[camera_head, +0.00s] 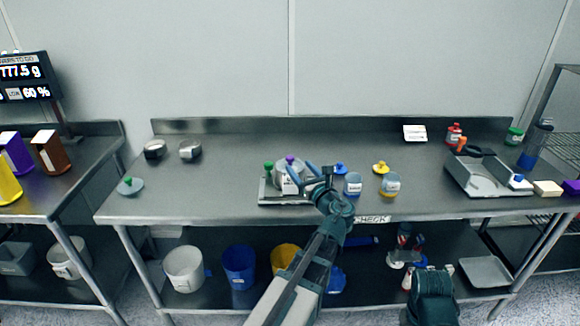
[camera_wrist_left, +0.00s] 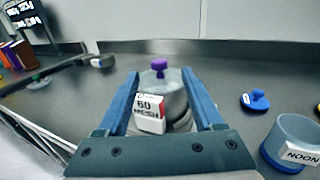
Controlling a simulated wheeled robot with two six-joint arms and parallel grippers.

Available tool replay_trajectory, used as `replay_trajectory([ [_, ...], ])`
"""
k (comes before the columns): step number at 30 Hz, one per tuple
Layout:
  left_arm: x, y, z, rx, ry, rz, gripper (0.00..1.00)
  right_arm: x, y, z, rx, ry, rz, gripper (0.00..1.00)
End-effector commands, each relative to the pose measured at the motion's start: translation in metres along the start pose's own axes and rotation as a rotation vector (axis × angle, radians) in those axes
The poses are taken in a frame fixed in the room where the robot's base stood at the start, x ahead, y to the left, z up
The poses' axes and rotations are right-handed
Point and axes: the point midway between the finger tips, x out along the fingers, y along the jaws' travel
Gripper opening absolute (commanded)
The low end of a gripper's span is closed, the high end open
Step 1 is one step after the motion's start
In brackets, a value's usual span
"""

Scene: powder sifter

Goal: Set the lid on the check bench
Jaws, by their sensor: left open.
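A grey lidded container with a purple knob (camera_wrist_left: 158,66) and a "60 MESH" tag (camera_wrist_left: 150,112) stands upright between my left gripper's fingers in the left wrist view. The purple knob also shows in the head view (camera_head: 290,159). My left gripper (camera_head: 303,172) is open around this container; I cannot tell whether the fingers touch it. Other lids lie on the bench: one with a blue knob (camera_head: 340,168), one with a yellow knob (camera_head: 381,167) and one with a green knob (camera_head: 130,186). The bench (camera_head: 230,204) carries a "CHECK" label (camera_head: 372,219) on its front edge.
A jar labelled "NOON" (camera_wrist_left: 292,142) stands right of my left gripper, with a yellow-based jar (camera_head: 390,185) beyond it. A grey tray-like unit (camera_head: 485,180) stands at the right. Two small round containers (camera_head: 189,150) sit at the back left. The left-middle bench surface is clear.

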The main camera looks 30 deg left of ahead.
Motion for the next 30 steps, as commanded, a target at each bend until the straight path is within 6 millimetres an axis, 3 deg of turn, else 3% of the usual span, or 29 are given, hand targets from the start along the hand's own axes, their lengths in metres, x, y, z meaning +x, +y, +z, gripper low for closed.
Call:
replay_trajectory([
  [8,0.005,0.0,-0.001,0.0,0.0,0.0,0.68,0.0,0.0,0.0,0.0,0.0,0.0,0.5],
  [19,0.052,0.001,-0.003,-0.001,0.0,0.001,0.68,0.002,0.0,0.0,0.0,0.0,0.0,0.5],
  [26,0.054,0.002,-0.002,-0.001,0.0,0.0,0.68,0.002,0.0,0.0,0.0,0.0,0.0,0.5],
  [30,0.054,0.002,-0.003,-0.001,0.0,0.0,0.47,0.002,0.0,0.0,0.0,0.0,0.0,0.5],
])
